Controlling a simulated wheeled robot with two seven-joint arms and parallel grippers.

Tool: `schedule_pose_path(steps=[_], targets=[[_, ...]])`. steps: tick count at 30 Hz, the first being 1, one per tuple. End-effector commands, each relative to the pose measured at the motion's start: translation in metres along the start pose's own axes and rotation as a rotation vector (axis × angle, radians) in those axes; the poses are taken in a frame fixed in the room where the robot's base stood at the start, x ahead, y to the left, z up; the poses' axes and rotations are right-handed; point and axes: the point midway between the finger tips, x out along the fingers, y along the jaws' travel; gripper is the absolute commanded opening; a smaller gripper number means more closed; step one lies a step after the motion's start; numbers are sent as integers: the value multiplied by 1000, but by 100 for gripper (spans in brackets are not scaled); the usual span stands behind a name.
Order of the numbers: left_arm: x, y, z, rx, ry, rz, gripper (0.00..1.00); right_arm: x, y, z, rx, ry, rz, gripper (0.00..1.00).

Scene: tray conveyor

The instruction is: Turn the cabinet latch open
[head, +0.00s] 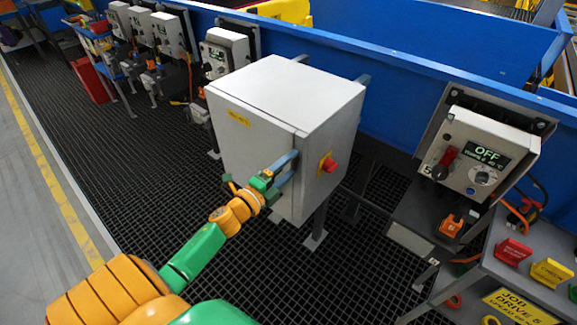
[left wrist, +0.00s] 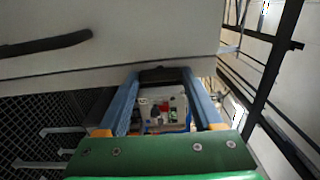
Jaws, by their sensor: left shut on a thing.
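The grey cabinet (head: 245,165) stands upright in the middle of the head view, with a yellow label on its front. My left gripper (head: 292,164) reaches to the right edge of the cabinet front, its blue fingers at the door. In the left wrist view my left gripper (left wrist: 161,82) has its two blue fingers on either side of a dark piece, which looks like the latch (left wrist: 160,74); the gripper is shut on it. The gripper hides the latch in the head view. The door looks closed. My right gripper is not in view.
A red knob on a yellow plate (head: 328,163) sits on the cabinet's right side. A dark bar (left wrist: 45,43) is on the grey surface in the left wrist view. A control box reading OFF (head: 470,150) stands right. The blue conveyor wall (head: 400,75) runs behind. Dark grid floor lies left.

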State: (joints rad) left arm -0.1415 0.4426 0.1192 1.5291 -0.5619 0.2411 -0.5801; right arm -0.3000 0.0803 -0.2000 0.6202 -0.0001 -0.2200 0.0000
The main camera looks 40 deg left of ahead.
Motion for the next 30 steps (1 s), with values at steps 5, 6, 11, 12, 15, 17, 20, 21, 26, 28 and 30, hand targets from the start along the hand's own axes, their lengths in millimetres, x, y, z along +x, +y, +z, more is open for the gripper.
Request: schedule_pose_path(steps=[5,6,11,12,15,17,20,21,26,28,30], targets=[[0,2,0,2,1,5,81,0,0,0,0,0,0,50],[0,2,0,2,1,4,92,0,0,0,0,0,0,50],[0,1,0,1,0,3,98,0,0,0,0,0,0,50],[0,1,0,1,0,2,98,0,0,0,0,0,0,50],[-1,1,0,0,0,2,98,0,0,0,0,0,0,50],[-4,1,0,0,0,2,98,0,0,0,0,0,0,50],[-18,3,0,-1,0,5,98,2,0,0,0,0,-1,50],[-26,3,-1,0,1,5,98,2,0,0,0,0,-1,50],[-57,4,0,-1,0,5,98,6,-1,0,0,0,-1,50],[-66,3,0,0,0,5,98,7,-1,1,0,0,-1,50],[-71,2,0,1,1,4,98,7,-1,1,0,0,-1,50]])
